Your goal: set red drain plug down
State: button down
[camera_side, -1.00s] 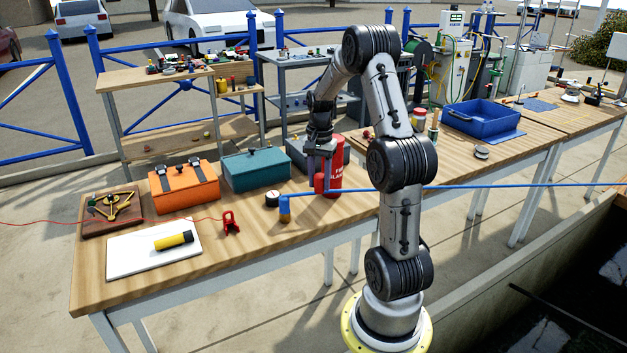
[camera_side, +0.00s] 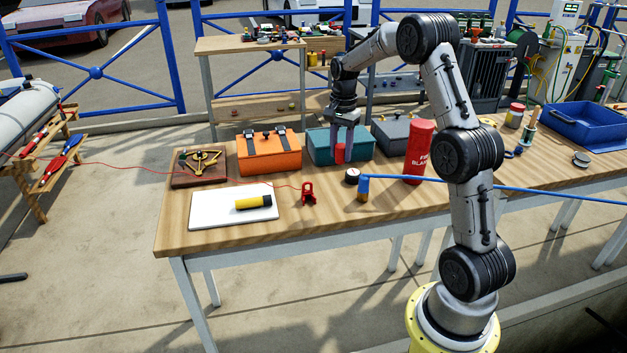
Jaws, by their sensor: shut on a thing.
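The red drain plug (camera_side: 340,153) is a small red cylinder, held upright between the fingers of my gripper (camera_side: 343,146). My gripper points down and is shut on it. The plug appears in front of the teal toolbox (camera_side: 320,147), above the wooden table (camera_side: 240,236). I cannot tell whether its lower end clears the tabletop. The red fire blanket cylinder (camera_side: 418,155) stands to the right, apart from my gripper.
An orange toolbox (camera_side: 258,155) and grey toolbox (camera_side: 397,132) flank the teal one. In front are a round gauge (camera_side: 352,176), blue-yellow fitting (camera_side: 363,188), red clamp (camera_side: 308,195) and white board (camera_side: 218,215) bearing a yellow flashlight (camera_side: 253,202). A blue pole (camera_side: 520,189) crosses the right.

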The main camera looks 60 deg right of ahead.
jog(key=shift+w+a+f, duration=0.3)
jog(key=shift+w+a, duration=0.2)
jog(key=w+d+f, duration=0.2)
jog(key=w+f, duration=0.1)
jog(key=w, duration=0.1)
jog(key=w+d+f, duration=0.2)
jog(key=w+f, duration=0.1)
jog(key=w+d+f, duration=0.3)
jog(key=w, duration=0.1)
jog(key=shift+w+d+f, duration=0.1)
jog(key=shift+w+f, duration=0.25)
jog(key=shift+f, duration=0.05)
jog(key=shift+w+d+f, duration=0.1)
jog(key=shift+f, duration=1.55)
jog(key=shift+f, duration=0.15)
jog(key=shift+c, duration=2.4)
grip_release()
